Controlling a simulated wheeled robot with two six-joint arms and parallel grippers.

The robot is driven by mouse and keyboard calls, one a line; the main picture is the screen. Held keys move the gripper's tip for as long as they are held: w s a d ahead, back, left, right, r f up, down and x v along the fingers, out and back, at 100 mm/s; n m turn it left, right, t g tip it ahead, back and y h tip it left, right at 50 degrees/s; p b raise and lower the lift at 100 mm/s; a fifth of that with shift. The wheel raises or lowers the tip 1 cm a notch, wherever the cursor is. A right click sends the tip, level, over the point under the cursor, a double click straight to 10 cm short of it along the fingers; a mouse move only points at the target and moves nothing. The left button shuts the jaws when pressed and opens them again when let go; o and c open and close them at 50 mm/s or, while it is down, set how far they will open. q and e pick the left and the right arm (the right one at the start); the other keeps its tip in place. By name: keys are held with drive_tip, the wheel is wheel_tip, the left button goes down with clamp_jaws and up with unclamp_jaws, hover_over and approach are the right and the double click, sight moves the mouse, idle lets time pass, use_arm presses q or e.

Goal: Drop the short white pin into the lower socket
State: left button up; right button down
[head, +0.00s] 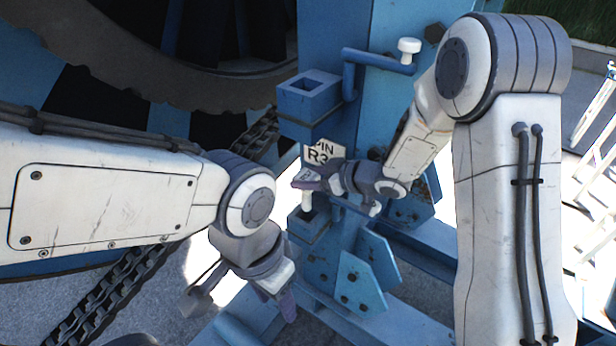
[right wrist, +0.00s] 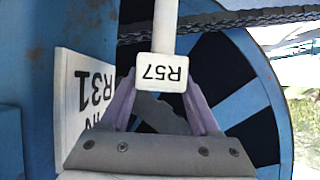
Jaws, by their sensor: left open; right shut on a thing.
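My right gripper (head: 308,181) is shut on a short white pin (head: 306,201), just in front of the blue post. The pin's lower end hangs at the mouth of the lower socket (head: 309,229), a blue square block. I cannot tell whether the tip is inside the opening. In the right wrist view the white shaft (right wrist: 164,28) and its tag reading R57 (right wrist: 161,72) show between the fingers (right wrist: 162,100). My left gripper (head: 241,301) is open and empty, low and left of the lower socket.
The upper socket (head: 309,97) stands empty above on the post. A blue bar with a white knob (head: 409,46) is beside it. A white plate reading R31 (right wrist: 92,95) is close to my right gripper. A chain (head: 105,295) and large reel (head: 90,105) lie left.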

drive_tip(key=shift+f+b, duration=0.95)
drive_tip(key=shift+f, duration=0.45)
drive_tip(key=shift+f, duration=0.1)
idle(0.3)
